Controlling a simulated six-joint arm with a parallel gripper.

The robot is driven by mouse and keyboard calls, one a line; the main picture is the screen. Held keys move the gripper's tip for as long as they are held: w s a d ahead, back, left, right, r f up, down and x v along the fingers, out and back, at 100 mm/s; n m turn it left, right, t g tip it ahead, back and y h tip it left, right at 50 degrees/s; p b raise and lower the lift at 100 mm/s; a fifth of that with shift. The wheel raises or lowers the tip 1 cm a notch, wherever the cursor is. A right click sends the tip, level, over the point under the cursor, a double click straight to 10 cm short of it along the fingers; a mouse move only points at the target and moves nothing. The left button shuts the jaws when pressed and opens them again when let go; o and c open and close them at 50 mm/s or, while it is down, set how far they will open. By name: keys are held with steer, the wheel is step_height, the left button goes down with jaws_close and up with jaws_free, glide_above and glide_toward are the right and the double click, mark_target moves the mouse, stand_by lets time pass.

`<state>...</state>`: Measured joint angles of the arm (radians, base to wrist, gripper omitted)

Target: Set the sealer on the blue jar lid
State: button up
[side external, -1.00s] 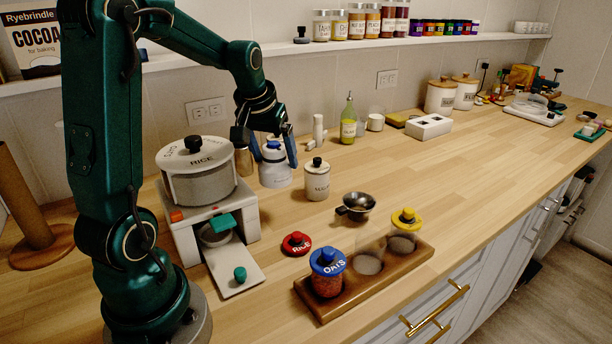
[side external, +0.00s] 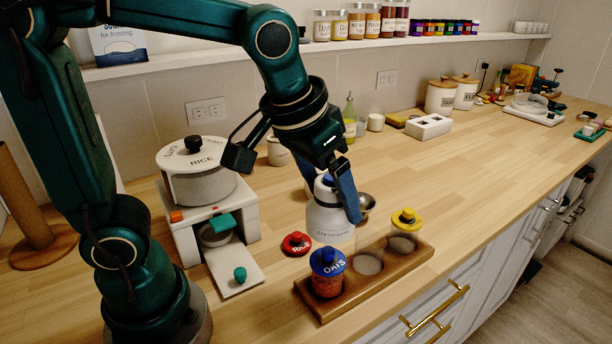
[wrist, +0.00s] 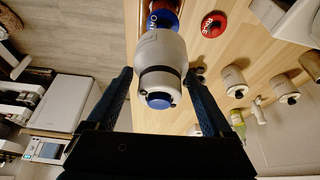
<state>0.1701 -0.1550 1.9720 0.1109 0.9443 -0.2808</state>
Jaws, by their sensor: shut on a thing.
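My gripper (side external: 333,200) is shut on the sealer (side external: 329,222), a white bottle-shaped body with a dark band and a blue knob. It is held upright or nearly so above the counter, behind and a little right of the blue jar lid (side external: 328,260). The blue lid is marked OATS and sits on a jar of red-orange contents (side external: 327,284) in the left slot of the wooden rack. In the wrist view the sealer (wrist: 160,60) is between the fingers (wrist: 156,92) and partly covers the blue lid (wrist: 163,18).
The white dispenser (side external: 209,222) stands left.

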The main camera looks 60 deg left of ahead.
mark_target(328, 250)
steer(key=shift+f, duration=3)
steer(key=shift+f, duration=0.8)
steer(key=o, duration=1.4)
steer(key=shift+c, duration=0.2)
steer(key=shift+r, duration=3.45)
